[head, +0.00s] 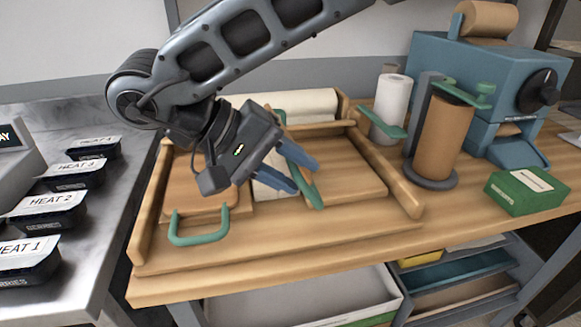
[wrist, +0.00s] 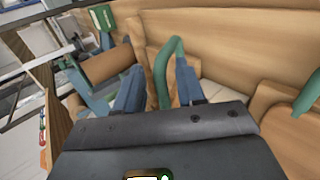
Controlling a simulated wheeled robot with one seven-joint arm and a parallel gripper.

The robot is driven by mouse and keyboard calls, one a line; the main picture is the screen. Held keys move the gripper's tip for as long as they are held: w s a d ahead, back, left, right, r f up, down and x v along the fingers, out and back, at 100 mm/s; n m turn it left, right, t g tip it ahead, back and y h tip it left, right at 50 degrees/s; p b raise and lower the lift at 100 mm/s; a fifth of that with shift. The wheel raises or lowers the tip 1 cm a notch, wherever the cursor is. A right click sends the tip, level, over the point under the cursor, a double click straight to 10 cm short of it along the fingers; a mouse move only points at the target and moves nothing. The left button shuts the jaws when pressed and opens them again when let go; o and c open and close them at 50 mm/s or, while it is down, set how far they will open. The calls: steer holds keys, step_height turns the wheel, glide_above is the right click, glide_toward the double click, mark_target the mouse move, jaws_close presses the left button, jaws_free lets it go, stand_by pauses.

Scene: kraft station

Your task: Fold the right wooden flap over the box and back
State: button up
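The right wooden flap (head: 350,172) lies flat in the right half of the wooden station, with its green handle (head: 312,196) at its left side. My gripper (head: 302,178) is over the middle of the station. Its blue fingers stand apart on either side of the green handle, which also shows between them in the wrist view (wrist: 164,72); a gap shows beside the handle, so they look open. A pale, flat item, perhaps the box (head: 268,188), lies in the middle, partly hidden by my gripper. The left wooden flap (head: 182,185) lies flat with its green handle (head: 200,239) at the front.
A raised wooden rail (head: 400,190) borders the right side. Beyond it stand a brown paper roll (head: 450,130), a white roll (head: 390,100), a blue machine (head: 480,75) and a green carton (head: 527,192). Black trays (head: 45,212) line the metal counter at left.

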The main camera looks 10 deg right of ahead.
steer(key=shift+a+r, duration=0.1)
steer(key=shift+r, duration=0.05)
steer(key=v, duration=0.7)
steer(key=shift+a+r, duration=0.15)
steer(key=shift+a, duration=0.05)
